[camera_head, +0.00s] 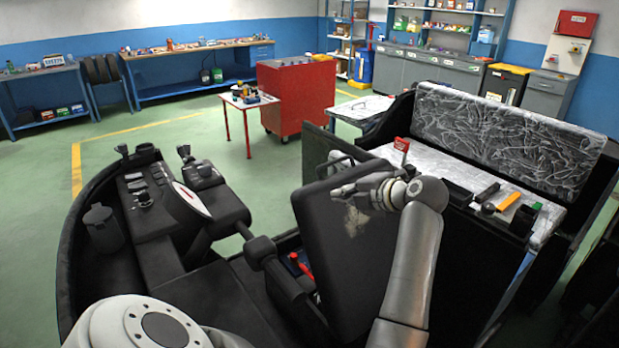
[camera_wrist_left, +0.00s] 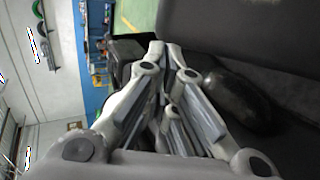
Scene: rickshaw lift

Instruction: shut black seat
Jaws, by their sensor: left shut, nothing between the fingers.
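The black seat (camera_head: 335,270) stands raised and tilted up, with a pale worn patch on the side facing me. Below its left edge an open compartment (camera_head: 290,245) shows a few red and blue things. My left gripper (camera_head: 338,193) is shut and empty, at the upper part of the seat; I cannot tell whether it touches. In the left wrist view its fingers (camera_wrist_left: 163,60) are close together, and a dark padded surface (camera_wrist_left: 240,25), probably the seat, lies to the right. My right gripper is not in view.
A black console with levers (camera_head: 150,200) stands left of the seat. Behind the seat, a bench top (camera_head: 455,178) holds tools and an orange-handled item (camera_head: 508,201), with a plastic-wrapped backrest (camera_head: 500,135) at the rear.

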